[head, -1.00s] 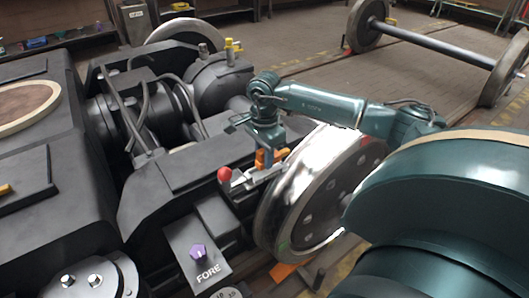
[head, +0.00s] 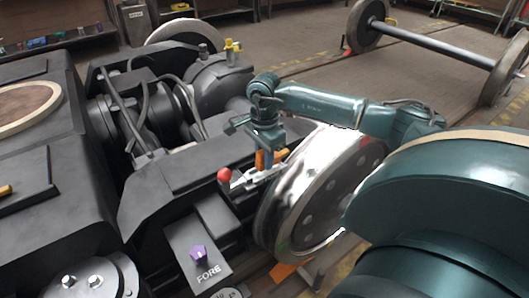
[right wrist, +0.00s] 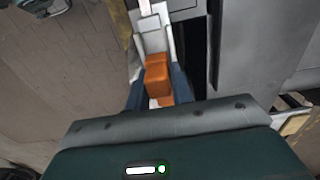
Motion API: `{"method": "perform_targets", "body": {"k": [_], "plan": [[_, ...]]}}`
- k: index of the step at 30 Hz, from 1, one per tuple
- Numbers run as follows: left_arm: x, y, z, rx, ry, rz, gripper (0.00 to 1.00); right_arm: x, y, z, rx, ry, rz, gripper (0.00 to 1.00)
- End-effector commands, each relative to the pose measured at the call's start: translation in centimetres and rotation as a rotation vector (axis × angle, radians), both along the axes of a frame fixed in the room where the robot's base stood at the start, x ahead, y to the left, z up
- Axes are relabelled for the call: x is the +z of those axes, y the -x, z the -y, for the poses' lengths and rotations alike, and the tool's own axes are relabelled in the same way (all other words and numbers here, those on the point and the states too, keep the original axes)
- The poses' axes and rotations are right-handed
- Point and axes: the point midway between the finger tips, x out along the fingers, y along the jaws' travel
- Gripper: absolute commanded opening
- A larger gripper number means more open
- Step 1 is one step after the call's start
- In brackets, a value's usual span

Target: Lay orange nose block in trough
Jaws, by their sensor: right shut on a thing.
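The orange nose block (right wrist: 158,80) is held between the dark blue fingers of my right gripper (right wrist: 160,92) in the right wrist view. In the head view, parts of the orange block (head: 259,161) show beside the fingers of my right gripper (head: 268,158). A pale metal trough (right wrist: 153,40) runs away from the block's far end. In the head view the metal fitting (head: 250,177) lies just below the gripper. Whether the block touches the trough floor cannot be told. My left gripper is out of view.
A red ball knob (head: 224,174) stands at the fitting's left end. A large shiny wheel (head: 318,190) is close on the right, and the dark bogie frame (head: 180,170) on the left. A purple knob (head: 198,253) sits on the FORE plate. A loose wheelset lies behind.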

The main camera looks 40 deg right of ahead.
Motion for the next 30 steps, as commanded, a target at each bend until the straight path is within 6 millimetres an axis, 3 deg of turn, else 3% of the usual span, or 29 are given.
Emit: {"method": "perform_targets", "body": {"k": [27,28,30], "plan": [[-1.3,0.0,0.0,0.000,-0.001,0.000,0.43,-1.9,0.0,0.0,0.000,-0.001,0.001,0.00],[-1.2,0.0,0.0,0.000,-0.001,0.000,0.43,-1.8,0.0,0.0,0.000,-0.001,0.001,0.25],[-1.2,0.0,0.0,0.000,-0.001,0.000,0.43,-1.7,0.0,0.0,0.000,-0.001,0.001,0.31]]}}
